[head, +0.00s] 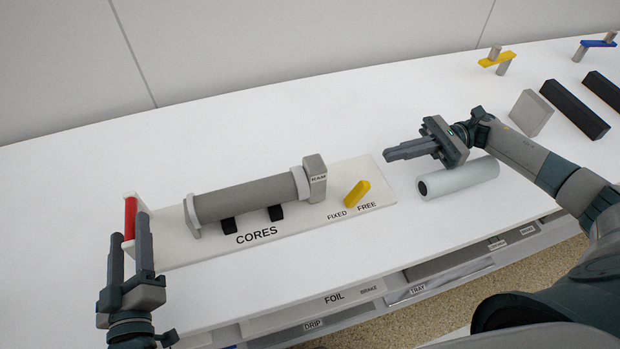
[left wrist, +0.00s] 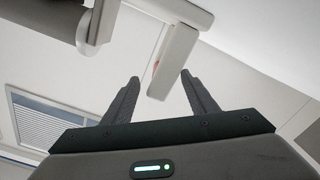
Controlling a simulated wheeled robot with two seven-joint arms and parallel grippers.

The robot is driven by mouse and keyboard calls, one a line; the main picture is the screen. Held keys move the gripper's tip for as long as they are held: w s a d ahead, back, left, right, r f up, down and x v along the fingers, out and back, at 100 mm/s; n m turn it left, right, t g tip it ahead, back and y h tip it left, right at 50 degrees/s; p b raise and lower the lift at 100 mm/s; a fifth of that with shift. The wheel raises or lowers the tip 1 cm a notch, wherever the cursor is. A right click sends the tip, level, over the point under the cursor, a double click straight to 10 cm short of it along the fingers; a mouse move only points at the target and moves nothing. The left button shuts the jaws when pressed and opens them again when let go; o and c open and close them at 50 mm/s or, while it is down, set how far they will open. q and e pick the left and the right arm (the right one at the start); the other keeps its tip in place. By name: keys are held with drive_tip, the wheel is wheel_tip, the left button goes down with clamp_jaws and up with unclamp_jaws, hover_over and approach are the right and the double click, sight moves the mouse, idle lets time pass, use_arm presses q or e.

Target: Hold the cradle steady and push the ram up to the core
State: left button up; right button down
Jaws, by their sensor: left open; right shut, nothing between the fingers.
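A grey core (head: 245,200) lies in the white cradle (head: 175,245) marked CORES, above two black supports. The grey ram block (head: 316,180) stands at the core's right end; I cannot tell if they touch. A red handle (head: 130,217) on a white bracket stands at the cradle's left end. My left gripper (head: 130,228) is open, its fingers either side of the handle; the left wrist view shows the white bracket (left wrist: 174,60) between its fingertips. A yellow lever (head: 356,193) stands by the FIXED and FREE labels. My right gripper (head: 388,155) is shut and empty, right of the ram.
A pale roll (head: 460,179) lies on the table (head: 300,120) beneath my right gripper. A grey block (head: 531,113) and black bars (head: 575,108) lie to the right. Labelled shelves (head: 350,297) run below the front edge. The table behind the cradle is clear.

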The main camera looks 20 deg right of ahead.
use_arm(q)
drive_tip(key=shift+s+d, duration=0.1)
drive_tip(key=shift+s, duration=3.25)
